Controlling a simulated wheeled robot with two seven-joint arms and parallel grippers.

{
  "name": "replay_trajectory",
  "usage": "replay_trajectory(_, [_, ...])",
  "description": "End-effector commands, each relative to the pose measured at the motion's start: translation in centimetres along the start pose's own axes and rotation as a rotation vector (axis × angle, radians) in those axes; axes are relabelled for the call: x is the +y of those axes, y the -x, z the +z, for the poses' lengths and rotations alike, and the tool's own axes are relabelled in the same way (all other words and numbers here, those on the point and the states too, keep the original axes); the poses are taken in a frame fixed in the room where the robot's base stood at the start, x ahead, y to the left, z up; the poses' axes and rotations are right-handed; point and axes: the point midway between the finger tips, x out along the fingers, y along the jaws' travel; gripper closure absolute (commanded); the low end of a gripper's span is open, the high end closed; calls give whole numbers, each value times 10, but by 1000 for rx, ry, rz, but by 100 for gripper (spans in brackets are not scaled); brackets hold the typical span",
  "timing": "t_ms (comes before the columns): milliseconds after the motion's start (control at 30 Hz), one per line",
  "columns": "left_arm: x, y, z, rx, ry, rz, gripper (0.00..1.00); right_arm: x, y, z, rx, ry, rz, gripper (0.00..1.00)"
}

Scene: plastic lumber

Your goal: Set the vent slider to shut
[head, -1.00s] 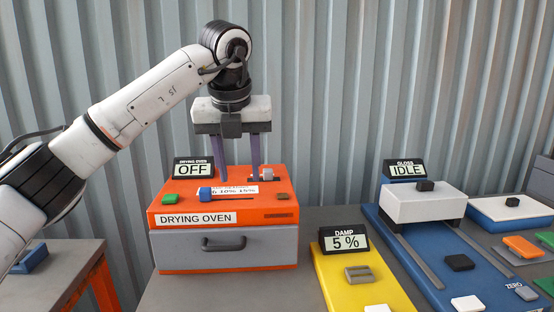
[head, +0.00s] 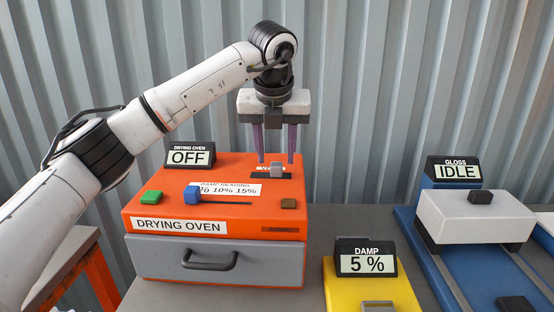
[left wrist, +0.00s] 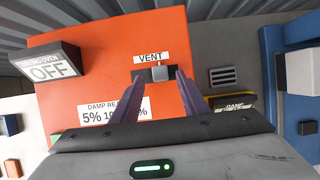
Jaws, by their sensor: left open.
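The vent slider (head: 276,171) is a small grey knob in a short dark slot on top of the orange drying oven (head: 140,205). It sits right of the slot's middle. The left wrist view shows the knob (left wrist: 160,73) below the white VENT label (left wrist: 150,57); slot end markings are not readable. My left gripper (head: 276,160) is open, pointing down with its purple fingers above the slot. In the left wrist view its fingertips (left wrist: 159,76) appear on either side of the knob; contact cannot be told. My right gripper is out of view.
A yellow damp unit (head: 340,290) and a blue gloss unit (head: 411,228) stand to the right.

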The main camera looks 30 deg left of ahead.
Motion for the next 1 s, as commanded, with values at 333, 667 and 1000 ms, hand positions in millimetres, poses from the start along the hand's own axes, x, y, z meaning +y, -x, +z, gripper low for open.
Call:
replay_trajectory(333, [0, -32, 0, -1, 0, 0, 59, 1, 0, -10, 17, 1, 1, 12])
replay_trajectory(667, [0, -32, 0, -1, 0, 0, 75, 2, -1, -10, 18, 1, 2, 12])
replay_trajectory(1000, [0, -32, 0, -1, -1, -1, 100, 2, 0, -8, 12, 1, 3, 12])
